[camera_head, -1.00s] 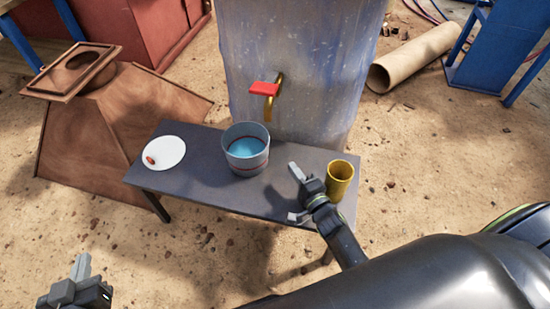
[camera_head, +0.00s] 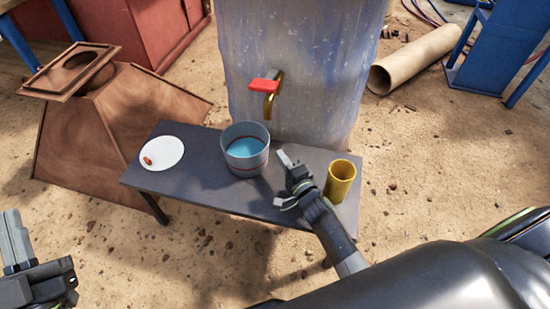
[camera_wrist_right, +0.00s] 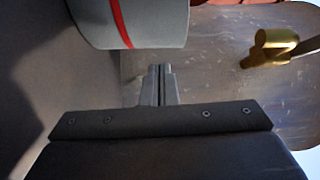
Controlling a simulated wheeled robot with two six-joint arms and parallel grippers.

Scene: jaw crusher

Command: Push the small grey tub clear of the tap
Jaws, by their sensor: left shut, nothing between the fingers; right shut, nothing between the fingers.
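The small grey tub (camera_head: 247,163), with a red stripe and blue water inside, stands upright on the dark bench, in front of and slightly left of the tap (camera_head: 270,103). The tap has a red handle and a brass spout. My right gripper (camera_head: 283,158) is shut and empty, just right of the tub, with a small gap seeming to remain. In the right wrist view, the shut fingers (camera_wrist_right: 160,72) point towards the tub's striped side (camera_wrist_right: 150,20), and the brass tap (camera_wrist_right: 270,47) is at upper right. My left gripper (camera_head: 14,236) is shut and empty at lower left, away from the bench.
The dark bench (camera_head: 200,190) also bears a white plate (camera_head: 170,150) with a small reddish item on it, at the left. A yellow cup (camera_head: 340,182) stands at the right, close to my right gripper. The bluish tank (camera_head: 300,60) rises behind. The bench between plate and tub is clear.

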